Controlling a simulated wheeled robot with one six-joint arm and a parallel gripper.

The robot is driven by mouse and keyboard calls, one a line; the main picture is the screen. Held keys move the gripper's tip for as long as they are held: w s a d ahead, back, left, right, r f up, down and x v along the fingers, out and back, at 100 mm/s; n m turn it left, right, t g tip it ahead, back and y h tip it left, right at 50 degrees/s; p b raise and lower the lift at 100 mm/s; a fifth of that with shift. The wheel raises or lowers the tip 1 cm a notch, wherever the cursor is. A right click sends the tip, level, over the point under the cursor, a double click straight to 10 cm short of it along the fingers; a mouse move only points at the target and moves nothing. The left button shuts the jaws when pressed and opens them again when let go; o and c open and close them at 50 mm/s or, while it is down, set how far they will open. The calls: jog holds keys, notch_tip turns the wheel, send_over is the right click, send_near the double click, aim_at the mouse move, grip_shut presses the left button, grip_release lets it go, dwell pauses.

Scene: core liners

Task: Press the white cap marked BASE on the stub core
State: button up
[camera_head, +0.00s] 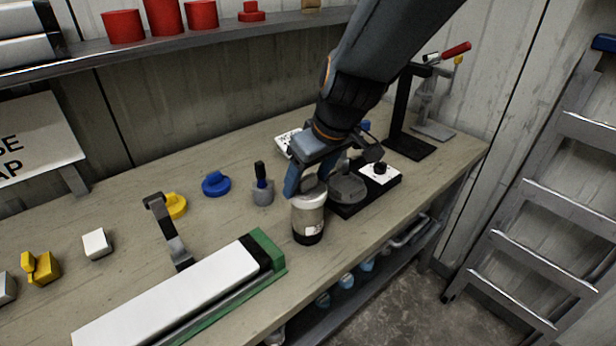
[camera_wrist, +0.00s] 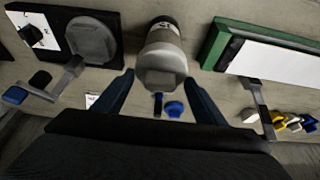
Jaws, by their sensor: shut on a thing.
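The stub core (camera_head: 308,222) stands upright on the bench, with a pale brownish body, a dark foot and a small label. A pale cap (camera_head: 309,201), whitish with a greyer top, sits at its upper end; no BASE lettering is readable on it. My gripper (camera_head: 314,184) reaches down from above and is shut on the cap. In the wrist view, the fingertips of my gripper (camera_wrist: 159,80) flank the pale cap (camera_wrist: 160,72), which lines up with the stub core (camera_wrist: 163,38). I cannot tell whether any gap remains between cap and core.
A black tray (camera_head: 346,211) with a grey round pad stands close right of the core. A green-edged holder (camera_head: 272,247) with a long white piece lies to the left.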

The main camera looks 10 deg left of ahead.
jog(key=shift+f+b, duration=0.7)
jog(key=shift+f, duration=0.1)
jog(key=o, duration=1.4)
jog(key=shift+c, duration=0.2)
jog(key=shift+r, duration=0.1)
jog(key=shift+r+p, duration=2.6)
jog(key=shift+r, duration=0.9)
jog(key=shift+d, duration=0.1)
